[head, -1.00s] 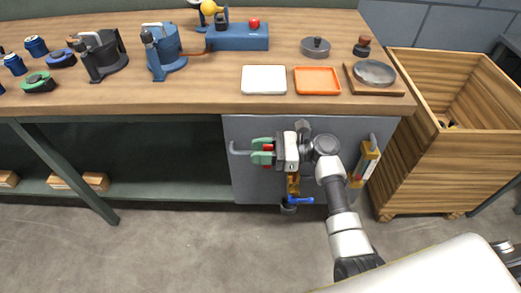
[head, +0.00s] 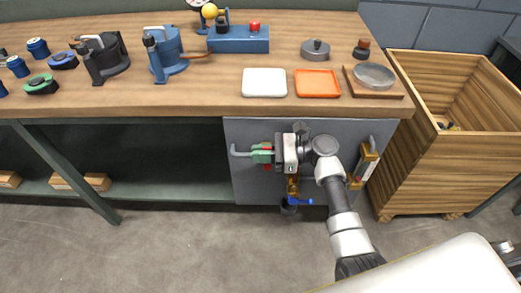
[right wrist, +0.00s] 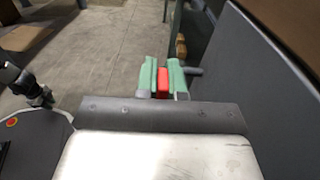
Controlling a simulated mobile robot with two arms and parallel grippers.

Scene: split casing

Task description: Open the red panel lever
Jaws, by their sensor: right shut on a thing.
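The grey panel (head: 245,185) stands upright under the front edge of the workbench. My right gripper (head: 262,154), with green fingers, is in front of the panel's left part. The right wrist view shows the red lever (right wrist: 163,83) between the two green fingers (right wrist: 163,75), which are shut on it. In the head view only a small red part of the lever (head: 268,167) shows by the fingers; the gripper hides the rest. My left gripper is not in view.
A blue-handled valve (head: 298,201) sits low on the panel, and a yellow fitting (head: 366,160) is at its right. A wooden crate (head: 420,165) stands to the right. The bench top (head: 210,95) holds a white tray (head: 264,82) and an orange tray (head: 317,83).

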